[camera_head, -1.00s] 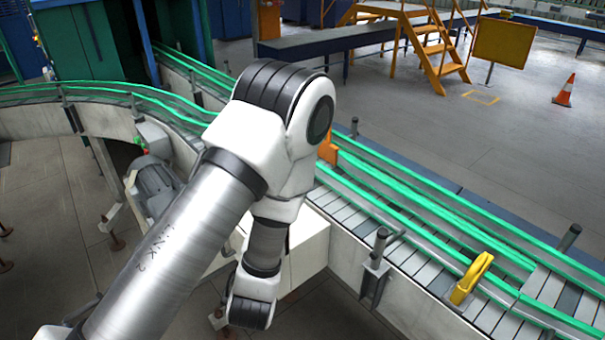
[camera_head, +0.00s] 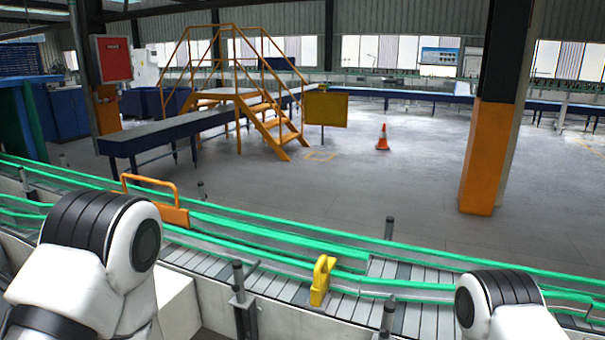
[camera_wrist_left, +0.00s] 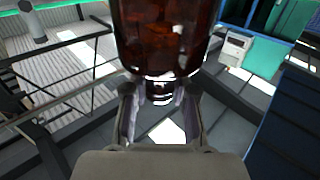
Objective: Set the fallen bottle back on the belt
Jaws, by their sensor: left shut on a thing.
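The amber bottle (camera_wrist_left: 162,35) fills the upper middle of the left wrist view, its wide body away from the gripper and its top cut off by the frame. My left gripper (camera_wrist_left: 159,98) is shut on the bottle's narrow neck, a finger on each side. The bottle and left gripper do not show in the head view; only my left arm shows there, at lower left. The belt (camera_head: 284,291) with grey slats and green rails crosses the lower head view. My right arm shows at lower right, but its gripper is out of frame.
A yellow bracket (camera_head: 322,280) stands at the belt, and an orange handled guard (camera_head: 170,214) is farther left. Posts (camera_head: 239,285) rise along the belt's near side. No bottles show on the visible slats. Yellow stairs (camera_head: 270,125) and a cone (camera_head: 382,138) are far behind.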

